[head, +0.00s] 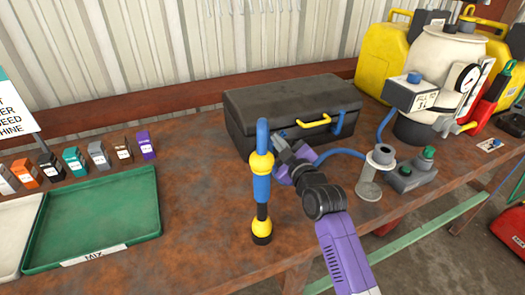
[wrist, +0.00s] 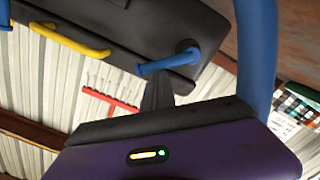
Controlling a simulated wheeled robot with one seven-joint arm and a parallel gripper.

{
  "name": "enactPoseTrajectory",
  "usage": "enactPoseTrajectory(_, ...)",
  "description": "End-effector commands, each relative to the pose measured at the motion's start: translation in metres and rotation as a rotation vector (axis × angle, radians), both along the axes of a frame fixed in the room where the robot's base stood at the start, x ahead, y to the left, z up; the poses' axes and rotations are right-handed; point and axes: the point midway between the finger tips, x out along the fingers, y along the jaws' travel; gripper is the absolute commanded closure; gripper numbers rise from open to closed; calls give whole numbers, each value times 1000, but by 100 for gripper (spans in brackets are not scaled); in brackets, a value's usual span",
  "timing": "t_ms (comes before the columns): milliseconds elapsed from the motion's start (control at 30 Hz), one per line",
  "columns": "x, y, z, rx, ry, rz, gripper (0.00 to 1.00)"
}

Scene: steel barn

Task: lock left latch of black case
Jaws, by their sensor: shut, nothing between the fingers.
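The black case (head: 285,97) stands closed on the rusty table, with a yellow handle (head: 313,121) on its front. The left latch (wrist: 168,63) is a blue lever on a round pivot in the wrist view, where the case looks upside down. It lies along the case front, pointing from its pivot towards the handle. My gripper (head: 277,141) is shut and empty at the left latch. In the wrist view, the dark fingertips (wrist: 158,78) are right at the lever; I cannot tell if they touch. In the head view they mostly hide this latch.
A blue and yellow upright tool (head: 262,187) stands close left of my gripper. A clear cylinder (head: 375,180) and a grey box with a green knob (head: 412,173) stand to the right. A green tray (head: 150,200) lies at the left.

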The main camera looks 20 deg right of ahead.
Motion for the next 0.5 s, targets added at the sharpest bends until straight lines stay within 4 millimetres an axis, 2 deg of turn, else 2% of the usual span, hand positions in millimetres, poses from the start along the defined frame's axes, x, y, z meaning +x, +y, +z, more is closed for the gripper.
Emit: enactPoseTrajectory(500, 1, -21, -21, 472, 17, 0, 100)
